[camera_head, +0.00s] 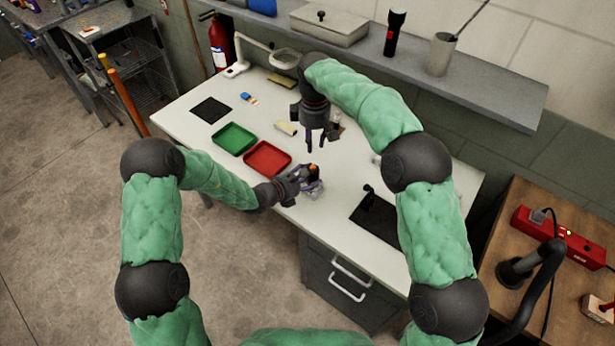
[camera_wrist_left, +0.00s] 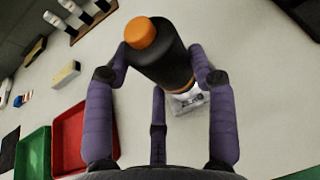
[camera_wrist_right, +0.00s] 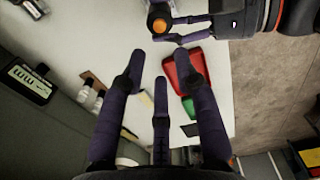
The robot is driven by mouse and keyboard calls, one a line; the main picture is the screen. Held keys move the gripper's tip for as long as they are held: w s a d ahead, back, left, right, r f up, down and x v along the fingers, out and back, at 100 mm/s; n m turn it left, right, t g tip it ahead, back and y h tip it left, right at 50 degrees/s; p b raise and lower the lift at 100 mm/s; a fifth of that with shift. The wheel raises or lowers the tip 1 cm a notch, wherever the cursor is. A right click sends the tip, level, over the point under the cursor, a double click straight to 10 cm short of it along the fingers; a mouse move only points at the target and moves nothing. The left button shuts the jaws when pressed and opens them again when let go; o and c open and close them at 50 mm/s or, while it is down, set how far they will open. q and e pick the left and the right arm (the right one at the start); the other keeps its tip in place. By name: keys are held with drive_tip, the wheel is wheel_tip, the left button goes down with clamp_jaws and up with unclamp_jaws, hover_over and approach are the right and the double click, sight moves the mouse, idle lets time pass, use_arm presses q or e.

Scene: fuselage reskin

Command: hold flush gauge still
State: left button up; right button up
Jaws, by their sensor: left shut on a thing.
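A black cylinder with an orange cap, apparently the flush gauge (camera_wrist_left: 162,62), is between the purple fingers of my left gripper (camera_wrist_left: 160,78). In the head view my left gripper (camera_head: 298,178) is at the table's front edge, shut on the gauge, whose orange end (camera_head: 314,169) shows. A small pale, shiny piece (camera_wrist_left: 190,102) lies under the gauge; whether they touch is hidden. My right gripper (camera_head: 318,146) hangs above the table behind the gauge, its fingers pointing down. In the right wrist view its fingers (camera_wrist_right: 162,70) are spread and empty, and the gauge (camera_wrist_right: 159,20) shows beyond them.
A red tray (camera_head: 267,158) and a green tray (camera_head: 233,138) lie left of the gauge. A black mat (camera_head: 378,219) is at right, and another (camera_head: 210,110) at far left. A shelf (camera_head: 460,85) runs along the wall. The white table (camera_head: 345,180) is bare between gauge and right mat.

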clamp_jaws()
idle(1.0)
